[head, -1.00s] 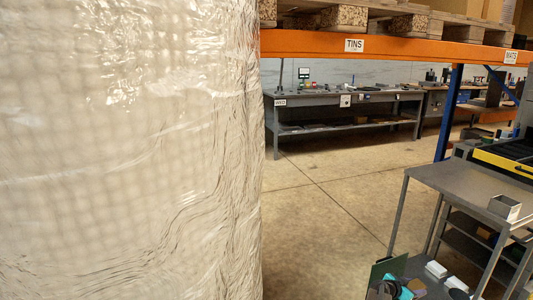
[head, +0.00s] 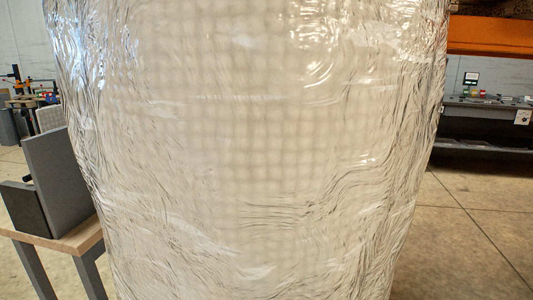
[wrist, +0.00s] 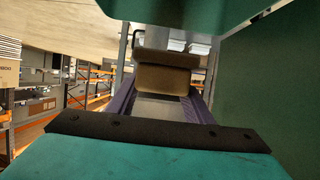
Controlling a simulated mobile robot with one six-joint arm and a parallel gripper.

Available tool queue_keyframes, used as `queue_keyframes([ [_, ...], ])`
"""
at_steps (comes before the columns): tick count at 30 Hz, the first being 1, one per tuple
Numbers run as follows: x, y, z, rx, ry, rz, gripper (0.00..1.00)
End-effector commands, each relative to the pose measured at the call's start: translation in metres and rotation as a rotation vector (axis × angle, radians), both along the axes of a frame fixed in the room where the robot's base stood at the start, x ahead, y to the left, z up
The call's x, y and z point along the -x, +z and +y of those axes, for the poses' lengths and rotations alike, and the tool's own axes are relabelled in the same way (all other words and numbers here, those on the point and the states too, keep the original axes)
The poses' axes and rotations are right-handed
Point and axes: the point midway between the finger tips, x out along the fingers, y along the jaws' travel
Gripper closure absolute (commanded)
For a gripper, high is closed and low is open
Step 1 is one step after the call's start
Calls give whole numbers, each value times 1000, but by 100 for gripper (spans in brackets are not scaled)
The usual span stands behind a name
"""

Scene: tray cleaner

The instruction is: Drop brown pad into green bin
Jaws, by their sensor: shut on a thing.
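In the wrist view, my gripper (wrist: 160,92) is shut on a brown pad (wrist: 165,76), which sits across the far end between the purple fingers. The pad shows as a small tan-brown block seen from its near edge. The head view does not show my gripper or the pad. I see no green bin that I can make out in the head view. Teal-green surfaces frame the wrist view, and I cannot tell any bin among them.
A large film-wrapped load (head: 250,160) fills the middle of the head view, close in front, and hides what is behind. A wood-topped table (head: 75,240) with grey panels stands at left. Bare floor (head: 480,215) lies at right, below an orange rack beam (head: 490,36).

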Motion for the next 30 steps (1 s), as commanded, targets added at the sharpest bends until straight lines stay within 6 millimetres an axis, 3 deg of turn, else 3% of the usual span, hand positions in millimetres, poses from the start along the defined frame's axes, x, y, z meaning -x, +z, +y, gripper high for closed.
queue_keyframes([
  [30,1,-44,0,1,-1,1,77],
])
